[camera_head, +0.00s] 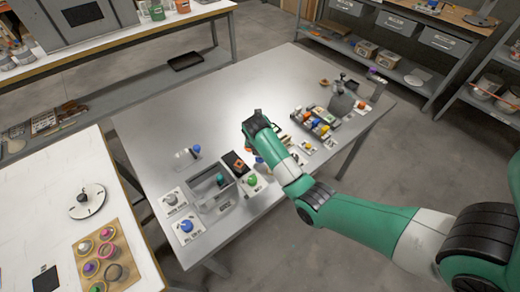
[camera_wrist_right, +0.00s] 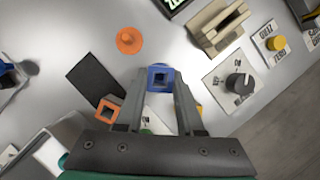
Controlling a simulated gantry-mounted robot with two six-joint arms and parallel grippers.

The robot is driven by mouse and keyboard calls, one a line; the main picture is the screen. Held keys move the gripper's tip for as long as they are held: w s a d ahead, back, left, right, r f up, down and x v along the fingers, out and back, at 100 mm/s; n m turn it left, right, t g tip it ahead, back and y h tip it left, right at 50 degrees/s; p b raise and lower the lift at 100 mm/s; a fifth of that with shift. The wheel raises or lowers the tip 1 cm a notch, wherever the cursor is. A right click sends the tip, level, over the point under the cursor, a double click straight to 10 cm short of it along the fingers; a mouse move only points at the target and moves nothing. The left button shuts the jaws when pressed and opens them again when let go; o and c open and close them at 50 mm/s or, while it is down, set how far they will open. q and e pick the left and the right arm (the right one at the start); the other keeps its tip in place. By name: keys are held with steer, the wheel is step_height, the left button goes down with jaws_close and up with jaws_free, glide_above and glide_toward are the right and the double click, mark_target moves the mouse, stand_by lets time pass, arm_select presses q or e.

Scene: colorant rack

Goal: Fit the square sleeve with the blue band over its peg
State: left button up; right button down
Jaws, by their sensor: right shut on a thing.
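The blue-banded square sleeve (camera_wrist_right: 159,77) is between the fingertips of my right gripper (camera_wrist_right: 160,88). In the right wrist view I look at its open square end with a dark hole. My right gripper is shut on it, above the grey table. In the head view a small blue patch below the right wrist (camera_head: 258,159) appears to be the sleeve. An orange round piece (camera_wrist_right: 129,41) with a central knob stands beyond. I cannot make out the blue sleeve's peg. My left gripper is not in view.
A beige holder (camera_wrist_right: 218,27) and a card with a black knob (camera_wrist_right: 239,83) stand to the right in the wrist view. A grey open bin (camera_head: 211,197) and a green knob (camera_head: 252,181) are nearby. The table's back left (camera_head: 200,100) is clear.

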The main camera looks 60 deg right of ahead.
steer(key=shift+f+b, duration=1.2)
steer(key=shift+f, duration=0.1)
steer(key=shift+c, duration=2.3)
jaws_free()
steer(key=p+v, duration=0.5)
steer(key=v, duration=0.6)
steer(key=shift+r+p, duration=0.35)
steer(key=shift+a, duration=0.15)
